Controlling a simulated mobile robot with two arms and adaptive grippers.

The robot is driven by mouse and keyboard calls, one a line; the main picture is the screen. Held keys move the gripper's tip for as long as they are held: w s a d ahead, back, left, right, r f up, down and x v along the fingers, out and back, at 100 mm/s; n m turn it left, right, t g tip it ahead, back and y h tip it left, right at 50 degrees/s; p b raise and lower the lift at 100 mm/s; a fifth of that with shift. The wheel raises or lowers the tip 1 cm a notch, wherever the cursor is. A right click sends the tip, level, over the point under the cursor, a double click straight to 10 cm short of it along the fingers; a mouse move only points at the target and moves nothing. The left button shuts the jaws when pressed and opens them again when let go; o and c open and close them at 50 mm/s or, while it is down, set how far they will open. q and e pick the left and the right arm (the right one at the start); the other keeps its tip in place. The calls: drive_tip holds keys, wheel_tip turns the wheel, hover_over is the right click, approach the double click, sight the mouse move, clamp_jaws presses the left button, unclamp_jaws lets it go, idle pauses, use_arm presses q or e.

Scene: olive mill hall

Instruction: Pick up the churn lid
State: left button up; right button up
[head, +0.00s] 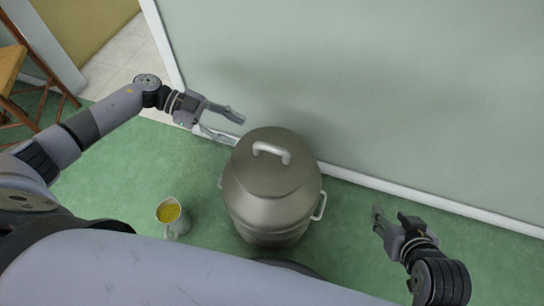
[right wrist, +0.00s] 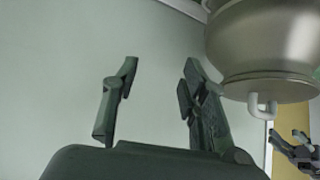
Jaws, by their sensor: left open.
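The churn lid (head: 265,178) is a grey metal dome with a pale arched handle (head: 271,150). It sits on top of the metal churn (head: 262,215), which stands upright on the floor. My left gripper (head: 238,130) is open and empty, just left of the lid and behind it, apart from the handle. My right gripper (head: 390,214) is open and empty, low to the right of the churn. In the right wrist view its two fingers (right wrist: 158,72) stand apart, and the churn lid (right wrist: 270,86) hangs inverted at upper right. My left gripper (right wrist: 292,140) shows beyond it.
A white jug (head: 172,222) with yellow contents stands on the green floor left of the churn. A pale green wall (head: 380,90) with white skirting runs close behind. A wooden chair (head: 12,75) is at far left. Floor between jug and churn is clear.

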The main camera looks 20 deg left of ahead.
sight(262, 144)
use_arm(q)
drive_tip(key=b+x, duration=0.1)
drive_tip(key=x, duration=0.6)
drive_tip(key=shift+w+f, duration=0.1)
drive_tip(key=b+x, duration=0.1)
drive_tip(key=x, duration=0.3)
drive_tip(key=shift+s+d+f, duration=0.2)
drive_tip(key=shift+s+d, duration=0.05)
drive_tip(key=shift+d, duration=0.25)
use_arm(e)
drive_tip(key=w+a+r+t+y, duration=0.2)
drive_tip(key=w+r+t, duration=0.4)
drive_tip(key=r, duration=0.3)
drive_tip(key=shift+w+a+t, duration=0.4)
drive_tip(key=shift+w+a, duration=0.25)
drive_tip(key=shift+w, duration=0.15)
use_arm(q)
clamp_jaws()
